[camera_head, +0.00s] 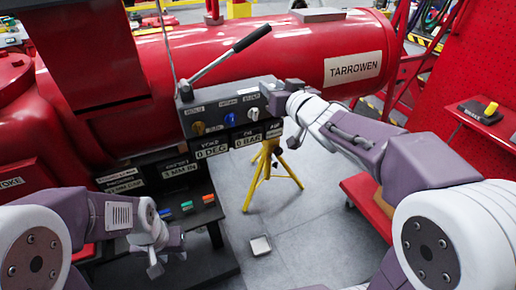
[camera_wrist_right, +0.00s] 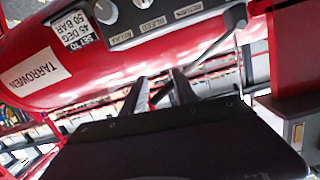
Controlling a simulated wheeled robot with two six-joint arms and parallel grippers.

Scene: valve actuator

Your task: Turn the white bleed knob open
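The white bleed knob (camera_head: 252,114) is on the front of a grey valve panel, to the right of a blue knob (camera_head: 229,119) and a yellow-brown knob (camera_head: 198,128). My right gripper (camera_head: 272,98) is at the panel's right end, just right of the white knob and apart from it. In the right wrist view its two fingers (camera_wrist_right: 160,90) are spread with nothing between them. That view shows the panel upside down, with a pale round knob (camera_wrist_right: 105,11) beside the RELIEF label. My left gripper (camera_head: 165,257) hangs low at the left, seemingly open and empty.
A lever with a black grip (camera_head: 252,38) rises from the panel's top. Readout labels (camera_head: 247,141) sit below the knobs. A large red tank (camera_head: 300,65) is behind. A yellow stand (camera_head: 268,175) is on the floor below.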

